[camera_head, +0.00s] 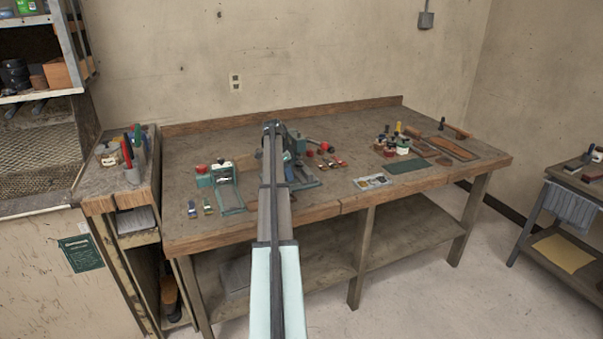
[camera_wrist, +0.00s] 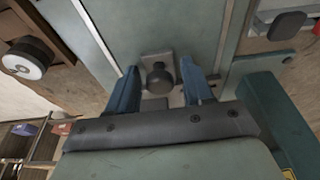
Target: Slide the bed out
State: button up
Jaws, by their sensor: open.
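In the wrist view, a dark round knob (camera_wrist: 160,79) on a small grey plate stands out from a teal metal panel (camera_wrist: 200,35), which may be the bed. My gripper (camera_wrist: 161,73) is open, with one blue finger on each side of the knob. Gaps show between the fingers and the knob, so I see no grip on it. In the head view, a teal machine (camera_head: 304,176), likely the sole stitcher, stands on the workbench, partly hidden behind my arm. My fingertips and the knob cannot be made out there.
The wooden workbench (camera_head: 350,205) also holds a smaller teal frame (camera_head: 232,196) with a red knob at left, small bottles (camera_head: 402,145), a green mat (camera_head: 407,166) and a wooden tray (camera_head: 452,149) at right. A side cabinet (camera_head: 125,190) stands at left. The bench's front middle is mostly clear.

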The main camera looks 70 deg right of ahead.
jog(key=c, duration=0.6)
jog(key=shift+w+a, duration=1.4)
jog(key=shift+w, duration=0.05)
